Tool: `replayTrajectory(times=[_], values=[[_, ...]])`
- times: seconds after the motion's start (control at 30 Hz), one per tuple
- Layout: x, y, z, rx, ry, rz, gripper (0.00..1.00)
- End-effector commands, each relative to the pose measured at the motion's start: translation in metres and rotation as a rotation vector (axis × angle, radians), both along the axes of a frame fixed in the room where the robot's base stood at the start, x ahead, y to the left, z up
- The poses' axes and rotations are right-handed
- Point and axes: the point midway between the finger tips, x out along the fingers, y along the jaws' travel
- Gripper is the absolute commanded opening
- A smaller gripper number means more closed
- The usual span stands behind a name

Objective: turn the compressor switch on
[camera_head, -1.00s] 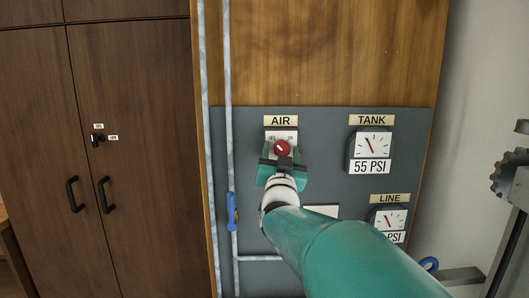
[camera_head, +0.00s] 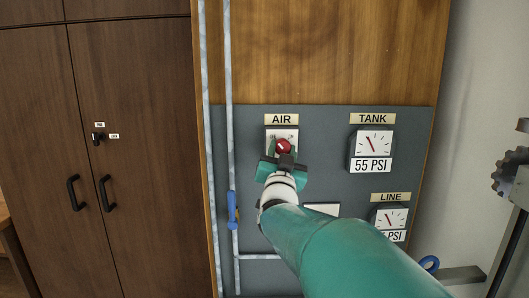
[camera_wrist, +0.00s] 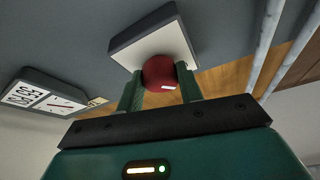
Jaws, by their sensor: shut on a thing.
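The compressor switch is a red round knob (camera_head: 283,146) on a white plate (camera_head: 272,134) under the AIR label (camera_head: 281,119). The plate has OFF printed at left and ON at right. The knob has a short white mark. My gripper (camera_head: 284,157) is at the knob, its body just below it in the head view. In the wrist view the two fingers of my gripper (camera_wrist: 161,88) are shut on the red knob (camera_wrist: 165,72), one on each side. The white plate (camera_wrist: 153,47) shows behind it. The fingers hide part of the knob's sides.
The TANK gauge (camera_head: 372,145) reads 55 PSI; the LINE gauge (camera_head: 391,217) is partly hidden by my arm. A blue valve handle (camera_head: 232,210) sits on a pipe (camera_head: 229,90) left of the switch. A brown cabinet (camera_head: 130,180) stands at left.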

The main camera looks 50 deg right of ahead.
Motion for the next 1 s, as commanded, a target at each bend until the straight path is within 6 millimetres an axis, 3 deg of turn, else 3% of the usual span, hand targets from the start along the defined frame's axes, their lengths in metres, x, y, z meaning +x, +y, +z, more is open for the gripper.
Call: replayTrajectory(times=[1.0], values=[[0.003, 0.003, 0.0045, 0.594, -0.678, 0.0, 0.14]])
